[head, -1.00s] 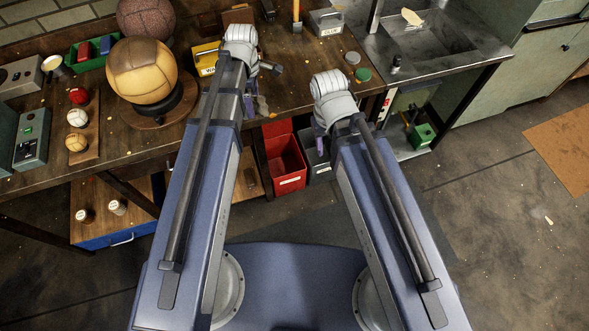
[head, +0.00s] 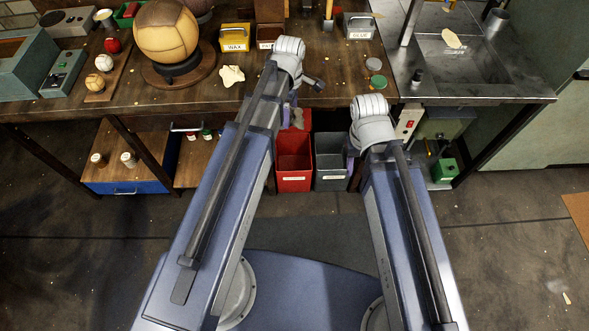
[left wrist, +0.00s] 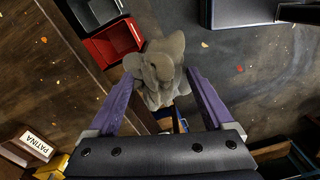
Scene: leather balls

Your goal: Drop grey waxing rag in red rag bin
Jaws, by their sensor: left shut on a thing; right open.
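A crumpled grey rag (left wrist: 160,60) is pinched between the purple fingers of my left gripper (left wrist: 162,80) in the left wrist view. The open red bin (head: 293,178) stands below the bench edge, just below that gripper in the picture.
A grey bin (head: 331,180) stands right beside the red one. The bench (head: 200,92) carries a large ball (head: 166,32) on a stand, a cream cloth (head: 232,76) and a yellow box (head: 235,38). A sink (head: 465,62) is at right. The floor in front is clear.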

